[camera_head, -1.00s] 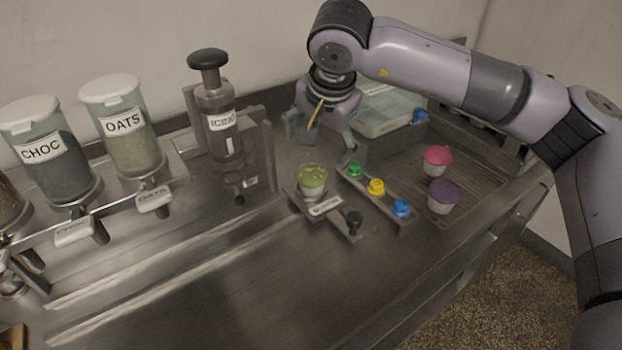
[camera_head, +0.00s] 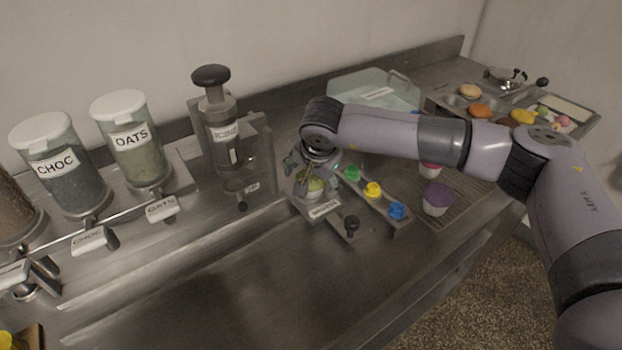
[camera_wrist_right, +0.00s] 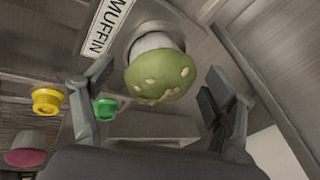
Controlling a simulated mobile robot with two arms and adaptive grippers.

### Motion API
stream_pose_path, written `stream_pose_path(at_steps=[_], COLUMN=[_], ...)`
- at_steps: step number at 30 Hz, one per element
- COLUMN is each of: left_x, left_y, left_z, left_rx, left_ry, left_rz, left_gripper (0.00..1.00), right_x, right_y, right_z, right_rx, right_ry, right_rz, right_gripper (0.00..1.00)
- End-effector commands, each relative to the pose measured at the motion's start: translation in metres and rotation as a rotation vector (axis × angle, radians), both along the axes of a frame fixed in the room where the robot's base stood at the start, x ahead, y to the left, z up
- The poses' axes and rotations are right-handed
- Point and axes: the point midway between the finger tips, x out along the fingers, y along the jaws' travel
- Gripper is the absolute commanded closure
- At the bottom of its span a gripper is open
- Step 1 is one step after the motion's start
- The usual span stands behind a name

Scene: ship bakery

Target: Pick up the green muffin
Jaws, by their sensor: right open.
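The green muffin (camera_head: 314,187) stands in its holder below and to the right of the icing dispenser. My right gripper (camera_head: 308,182) is lowered over it and partly hides it in the head view. In the right wrist view the green muffin (camera_wrist_right: 160,74) has a domed green top with pale bits and a white cup. It sits between the two spread fingers of my right gripper (camera_wrist_right: 158,108), with a gap on each side. The fingers look open. My left gripper does not show.
A slanted strip with green (camera_head: 352,173), yellow (camera_head: 373,190) and blue (camera_head: 397,211) buttons is just right of the muffin holder. A purple muffin (camera_head: 437,197) and a mostly hidden pink muffin (camera_head: 430,171) stand on a rack. The icing dispenser (camera_head: 221,130) is close on the left.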

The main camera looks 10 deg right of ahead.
Motion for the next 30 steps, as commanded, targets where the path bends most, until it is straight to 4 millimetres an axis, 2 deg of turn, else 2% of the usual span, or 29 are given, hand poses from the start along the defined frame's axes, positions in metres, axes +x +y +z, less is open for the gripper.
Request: stream_pose_path(at_steps=[6,24,30], left_x=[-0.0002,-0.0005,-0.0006], left_y=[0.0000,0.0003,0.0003], left_z=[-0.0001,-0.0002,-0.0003], left_rx=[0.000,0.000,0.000], left_ry=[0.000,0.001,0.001], left_rz=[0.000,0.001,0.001], left_gripper=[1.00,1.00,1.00], right_x=[0.0005,0.0003,0.0005], right_y=[0.0004,0.0001,0.0001], right_z=[-0.0016,-0.0013,-0.0009], right_rx=[0.000,0.000,0.000], right_ry=[-0.001,0.000,0.000], right_rz=[0.001,0.001,0.001], right_gripper=[0.21,0.60,0.61])
